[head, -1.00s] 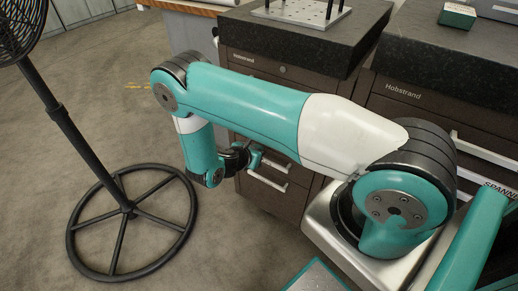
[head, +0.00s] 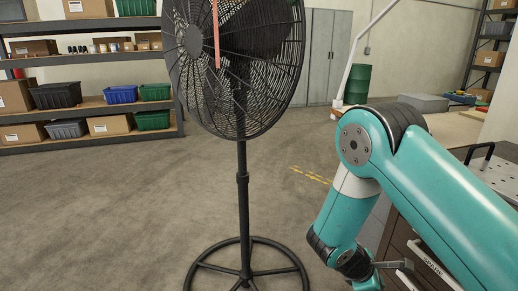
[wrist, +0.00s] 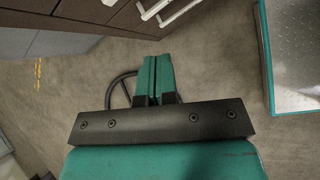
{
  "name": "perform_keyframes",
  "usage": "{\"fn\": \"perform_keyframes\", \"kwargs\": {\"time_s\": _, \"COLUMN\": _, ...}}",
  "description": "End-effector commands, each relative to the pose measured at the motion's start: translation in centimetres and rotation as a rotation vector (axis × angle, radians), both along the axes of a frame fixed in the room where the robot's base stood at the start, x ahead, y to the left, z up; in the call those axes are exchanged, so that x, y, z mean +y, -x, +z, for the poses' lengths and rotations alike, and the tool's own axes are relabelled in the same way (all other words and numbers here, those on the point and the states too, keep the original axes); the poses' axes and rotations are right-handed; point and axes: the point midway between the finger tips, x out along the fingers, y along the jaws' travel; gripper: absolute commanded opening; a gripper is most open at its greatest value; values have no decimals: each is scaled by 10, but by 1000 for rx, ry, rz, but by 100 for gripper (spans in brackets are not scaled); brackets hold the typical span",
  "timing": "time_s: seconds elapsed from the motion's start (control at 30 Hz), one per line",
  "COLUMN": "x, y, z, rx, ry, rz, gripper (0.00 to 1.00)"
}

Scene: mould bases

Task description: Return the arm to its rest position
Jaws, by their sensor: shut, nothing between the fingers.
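In the wrist view my gripper (wrist: 153,80) has its two teal fingers together with nothing between them. It hangs over bare floor, beside the dark drawer cabinet (wrist: 110,18) with white handles. In the head view my teal and white arm comes in from the right and bends down at its elbow. The wrist is low at the lower right, in front of the cabinet (head: 402,235).
A black pedestal fan (head: 243,190) stands on a ring base left of my arm. Shelves (head: 90,105) with boxes and bins stand behind. The floor (head: 100,215) at left is clear. A teal-edged panel (wrist: 292,55) lies right of the gripper in the wrist view.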

Motion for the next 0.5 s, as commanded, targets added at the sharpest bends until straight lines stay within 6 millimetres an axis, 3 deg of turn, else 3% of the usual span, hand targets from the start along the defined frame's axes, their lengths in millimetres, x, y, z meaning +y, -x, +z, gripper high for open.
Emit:
{"fn": "perform_keyframes", "kwargs": {"time_s": 0.03, "x": 12, "y": 0, "z": 35, "rx": -44, "ry": -88, "rz": -72, "gripper": 0}}
{"fn": "perform_keyframes", "kwargs": {"time_s": 0.27, "x": 68, "y": 31, "z": 150, "rx": -139, "ry": -462, "rz": -376, "gripper": 0}}
{"fn": "perform_keyframes", "kwargs": {"time_s": 0.5, "x": 117, "y": 99, "z": 272, "rx": -131, "ry": -792, "rz": -608, "gripper": 0}}
